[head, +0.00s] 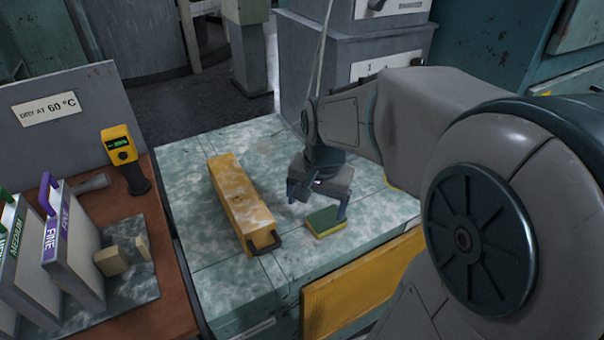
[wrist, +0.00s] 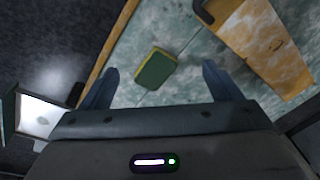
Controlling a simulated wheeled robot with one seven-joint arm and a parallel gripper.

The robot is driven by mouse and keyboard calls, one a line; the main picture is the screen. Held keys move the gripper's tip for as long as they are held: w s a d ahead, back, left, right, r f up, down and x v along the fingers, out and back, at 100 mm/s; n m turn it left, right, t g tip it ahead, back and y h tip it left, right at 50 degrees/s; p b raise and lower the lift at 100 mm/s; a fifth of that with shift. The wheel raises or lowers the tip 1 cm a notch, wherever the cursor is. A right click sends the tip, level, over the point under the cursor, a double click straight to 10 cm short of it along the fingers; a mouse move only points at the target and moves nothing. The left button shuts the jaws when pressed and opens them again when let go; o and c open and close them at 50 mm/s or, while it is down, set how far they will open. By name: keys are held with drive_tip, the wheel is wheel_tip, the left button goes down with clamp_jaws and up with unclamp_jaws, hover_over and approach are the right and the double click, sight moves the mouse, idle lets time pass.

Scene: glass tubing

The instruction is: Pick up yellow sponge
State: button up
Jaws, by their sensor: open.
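The yellow sponge (head: 326,221) has a green top and a yellow edge, and lies flat on the mottled green table near its front edge. It also shows in the wrist view (wrist: 156,69), ahead of and between my two fingers. My gripper (head: 316,208) points down above the table, close to the sponge in the head view. My gripper (wrist: 160,82) is open and its fingers stand apart on either side of the sponge in the wrist view, with nothing between them in grip. I cannot tell the exact height above the sponge.
A long yellow box (head: 240,200) with a dark handle lies left of my gripper. The mottled table (head: 195,150) is otherwise mostly clear. A brown bench (head: 165,270) at left holds a yellow meter (head: 122,150) and labelled boards (head: 70,240). Grey cabinets (head: 350,60) stand behind.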

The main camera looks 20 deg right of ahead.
drive_tip(key=w+d+f+m+g+p, duration=0.1)
drive_tip(key=w+d+m+p, duration=0.2)
drive_tip(key=w+d+m, duration=0.4)
drive_tip(key=m, duration=0.1)
hover_over(327, 217)
wheel_tip(327, 217, down, 9)
drive_tip(key=shift+a+f, duration=0.1)
drive_tip(key=shift+f+p, duration=0.6)
drive_tip(key=shift+f, duration=2)
drive_tip(key=c, duration=1.1)
